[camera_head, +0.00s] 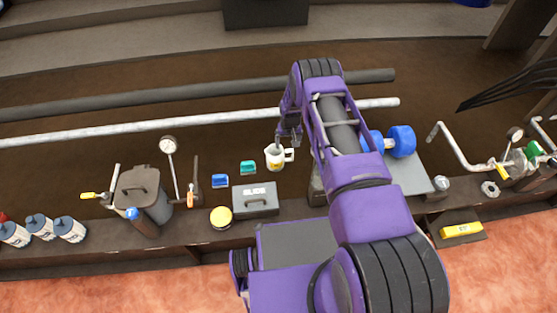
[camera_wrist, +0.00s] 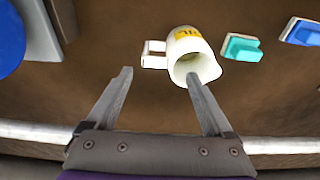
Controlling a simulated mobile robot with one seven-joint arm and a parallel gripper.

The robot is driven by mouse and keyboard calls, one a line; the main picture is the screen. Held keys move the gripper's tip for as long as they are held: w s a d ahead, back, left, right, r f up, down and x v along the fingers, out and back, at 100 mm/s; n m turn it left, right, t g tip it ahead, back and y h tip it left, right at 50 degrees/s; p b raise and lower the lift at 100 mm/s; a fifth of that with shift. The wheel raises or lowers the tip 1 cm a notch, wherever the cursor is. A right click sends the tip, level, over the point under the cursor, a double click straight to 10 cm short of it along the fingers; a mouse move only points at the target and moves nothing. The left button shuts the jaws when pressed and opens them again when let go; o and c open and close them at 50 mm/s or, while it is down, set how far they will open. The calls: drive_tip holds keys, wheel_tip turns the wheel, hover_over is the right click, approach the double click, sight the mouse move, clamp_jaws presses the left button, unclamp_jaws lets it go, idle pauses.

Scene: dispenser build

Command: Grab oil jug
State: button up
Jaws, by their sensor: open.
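The oil jug (camera_head: 274,157) is a cream-white pitcher with a yellow label, a spout and a side handle. It stands on the brown surface near the middle of the head view, just below my gripper (camera_head: 289,138). In the wrist view the jug (camera_wrist: 190,57) shows its open mouth and its handle (camera_wrist: 154,55) on the left. My gripper (camera_wrist: 164,88) is open there, with nothing held between its fingers. The right fingertip overlaps the jug's mouth in the picture; I cannot tell whether it touches. The left fingertip is left of the handle.
A teal block (camera_head: 248,167) and a blue block (camera_head: 220,181) lie left of the jug. A grey box (camera_head: 255,200) and a yellow tin (camera_head: 221,217) are nearer. A blue dumbbell (camera_head: 402,141) is to the right. A long pale pipe (camera_head: 150,124) runs behind.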

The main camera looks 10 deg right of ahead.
sight(289, 151)
drive_tip(key=f, duration=0.2)
drive_tip(key=shift+w+f, duration=0.2)
drive_tip(key=shift+f, duration=0.2)
drive_tip(key=f+b, duration=0.1)
drive_tip(key=f, duration=0.1)
drive_tip(key=d+f, duration=0.1)
drive_tip(key=f, duration=0.1)
drive_tip(key=shift+w+f+b, duration=0.1)
drive_tip(key=shift+w+b, duration=0.05)
drive_tip(key=shift+b, duration=0.2)
drive_tip(key=shift+w+a+f, duration=0.1)
drive_tip(key=shift+f, duration=0.4)
drive_tip(key=shift+c, duration=0.2)
clamp_jaws()
